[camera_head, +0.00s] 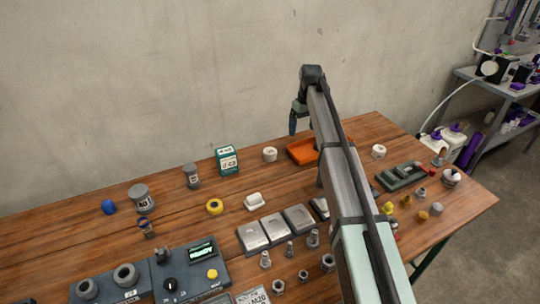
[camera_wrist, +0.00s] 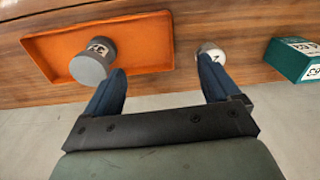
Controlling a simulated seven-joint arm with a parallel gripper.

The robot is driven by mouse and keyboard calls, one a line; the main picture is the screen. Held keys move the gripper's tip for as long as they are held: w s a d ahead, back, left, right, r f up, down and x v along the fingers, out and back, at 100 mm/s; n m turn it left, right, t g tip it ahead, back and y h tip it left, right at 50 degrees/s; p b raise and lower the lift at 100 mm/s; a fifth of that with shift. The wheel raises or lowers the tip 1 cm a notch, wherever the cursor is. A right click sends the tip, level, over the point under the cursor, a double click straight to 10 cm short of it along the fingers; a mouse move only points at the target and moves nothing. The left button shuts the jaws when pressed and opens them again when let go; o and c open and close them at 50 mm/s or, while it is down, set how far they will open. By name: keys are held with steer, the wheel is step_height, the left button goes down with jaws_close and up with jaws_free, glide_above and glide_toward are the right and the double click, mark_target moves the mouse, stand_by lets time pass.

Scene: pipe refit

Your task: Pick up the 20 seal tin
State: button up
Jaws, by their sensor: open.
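My gripper (camera_head: 294,122) is open and empty, high above the back of the bench; its blue fingers point down, and it also shows in the wrist view (camera_wrist: 162,70). In the wrist view a grey tin with a white label (camera_wrist: 94,62) stands on the orange tray, beside the left finger. A small white tin (camera_wrist: 211,52) is by the right fingertip and partly covered by it; it shows in the head view (camera_head: 269,154). Grey labelled tins (camera_head: 141,198) (camera_head: 192,176) stand further left. The labels are too small to tell which tin reads 20.
The orange tray (camera_head: 302,151) is partly hidden behind my arm. A green box (camera_head: 227,160) stands left of the white tin. Another white tin (camera_head: 378,151) is to the right. The wall is close behind.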

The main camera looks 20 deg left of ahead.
mark_target(271, 151)
steer(key=s+a+n, duration=0.3)
steer(key=a, duration=0.8)
steer(key=shift+h, duration=0.3)
steer(key=f, duration=1.3)
steer(key=shift+s+a, duration=0.25)
steer(key=shift+s, duration=0.05)
steer(key=shift+r, duration=0.1)
steer(key=c, duration=1.1)
